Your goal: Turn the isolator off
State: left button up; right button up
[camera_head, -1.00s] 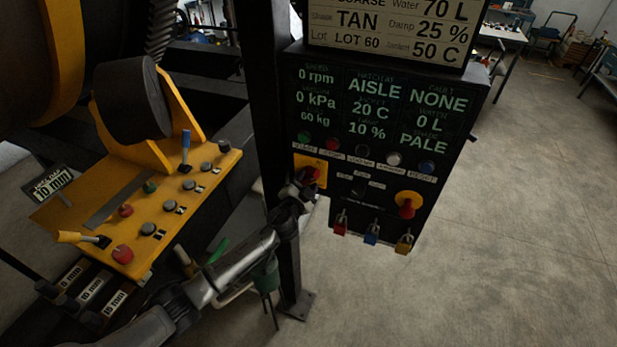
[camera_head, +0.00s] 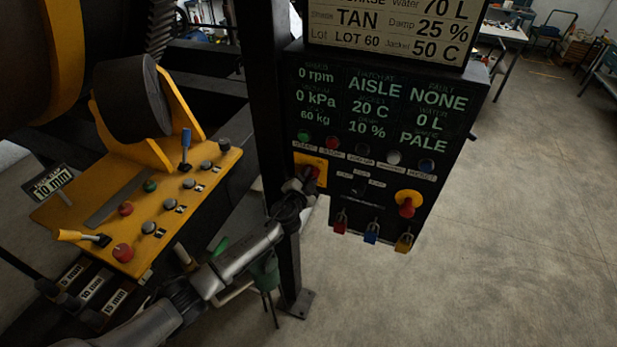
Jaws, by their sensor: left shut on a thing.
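A dark control panel (camera_head: 455,150) hangs on a black post. On its left side is a yellow plate (camera_head: 301,160) with a red rotary handle (camera_head: 313,171), which looks like the isolator. My left gripper (camera_head: 309,181) is at this handle and shut on it. The gripper covers much of the handle, so its exact angle is hard to tell. A second yellow plate with a red knob (camera_head: 406,206) is at the panel's lower right, apart from the gripper. My right gripper is not in view.
Push buttons, including a green one (camera_head: 303,136), line the panel above the handle. Red, blue (camera_head: 371,233) and yellow padlocks hang below. A yellow console (camera_head: 95,208) with levers and knobs stands at left. Open floor (camera_head: 510,250) lies to the right.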

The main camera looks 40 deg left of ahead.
pick_arm(q)
jog(key=c, duration=0.3)
jog(key=m, duration=0.3)
jog(key=shift+d+f+m, duration=0.1)
jog(key=shift+f+m, duration=0.1)
jog(key=shift+m, duration=0.2)
jog(key=m, duration=0.4)
jog(key=shift+f+m, duration=0.15)
jog(key=shift+m, duration=0.15)
jog(key=m, duration=0.4)
jog(key=shift+f, duration=0.2)
jog(key=shift+f+m+p, duration=0.2)
jog(key=shift+m+p, duration=0.2)
jog(key=shift+m, duration=2.3)
